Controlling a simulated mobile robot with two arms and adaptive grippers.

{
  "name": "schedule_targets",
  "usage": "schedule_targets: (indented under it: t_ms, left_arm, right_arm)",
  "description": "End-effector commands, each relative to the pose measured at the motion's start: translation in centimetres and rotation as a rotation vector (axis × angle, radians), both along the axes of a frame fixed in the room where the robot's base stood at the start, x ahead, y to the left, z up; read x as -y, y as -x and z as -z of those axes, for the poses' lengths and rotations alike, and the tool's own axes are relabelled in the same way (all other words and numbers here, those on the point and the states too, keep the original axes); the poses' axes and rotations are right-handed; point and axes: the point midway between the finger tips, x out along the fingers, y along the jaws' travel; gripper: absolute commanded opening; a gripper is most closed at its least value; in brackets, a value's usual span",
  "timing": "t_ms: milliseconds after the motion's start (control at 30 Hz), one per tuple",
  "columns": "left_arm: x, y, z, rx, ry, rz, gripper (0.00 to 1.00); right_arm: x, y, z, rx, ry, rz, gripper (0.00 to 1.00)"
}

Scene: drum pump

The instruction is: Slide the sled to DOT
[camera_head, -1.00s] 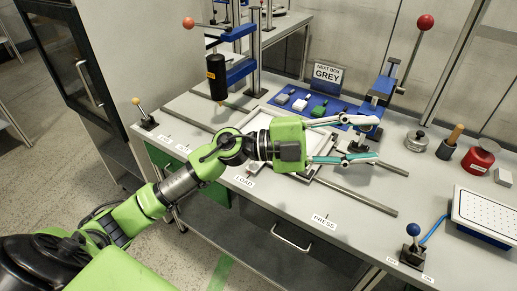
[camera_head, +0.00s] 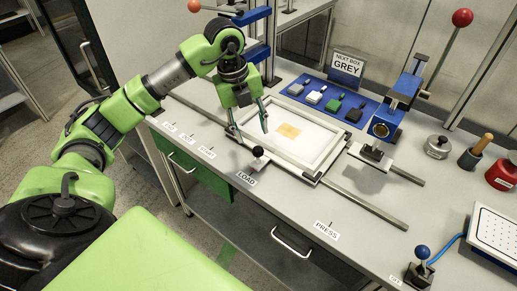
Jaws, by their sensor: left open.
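The sled (camera_head: 322,158) is a white-framed tray on two metal rails, beside the LOAD label (camera_head: 246,179). A small yellowish patch (camera_head: 289,131) lies on its white bed. A black ball knob (camera_head: 258,152) stands at its front left corner. My left gripper (camera_head: 252,136) points down just above this knob. Its teal fingers are open, with nothing between them; I cannot tell whether they touch the knob. Small labels along the bench edge to the left, such as this one (camera_head: 187,138), are too small to read surely. My right gripper is not in view.
A blue tray (camera_head: 371,112) with several small blocks lies behind the sled. A blue press (camera_head: 403,88) with a red-ball lever (camera_head: 462,18) stands to the right. The PRESS label (camera_head: 326,229) is on the front edge. A blue-knobbed switch (camera_head: 422,254) is at the front right.

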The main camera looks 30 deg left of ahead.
Motion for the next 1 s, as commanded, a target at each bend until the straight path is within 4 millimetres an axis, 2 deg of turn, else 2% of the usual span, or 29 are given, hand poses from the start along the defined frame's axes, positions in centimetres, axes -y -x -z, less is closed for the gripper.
schedule_targets:
  t_ms: [200,400,600,867,900,1000]
  left_arm:
    - [0.7,-0.6,4.7,-0.005,0.003,0.002,0.41]
    - [1.1,-1.2,7.9,-0.002,0.003,0.004,0.41]
    - [1.3,-1.4,9.3,0.001,0.002,0.003,0.41]
    - [1.3,-1.5,9.5,0.002,0.003,0.004,0.41]
    - [1.3,-1.5,9.5,0.002,0.003,0.004,0.38]
    - [1.3,-1.5,9.5,0.002,0.003,0.004,0.12]
  right_arm:
    - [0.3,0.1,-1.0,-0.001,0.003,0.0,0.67]
    - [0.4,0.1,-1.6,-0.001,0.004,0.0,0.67]
    - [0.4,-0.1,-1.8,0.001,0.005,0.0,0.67]
    - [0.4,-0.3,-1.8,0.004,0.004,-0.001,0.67]
    - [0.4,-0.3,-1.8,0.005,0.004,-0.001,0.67]
    - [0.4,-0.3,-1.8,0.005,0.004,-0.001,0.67]
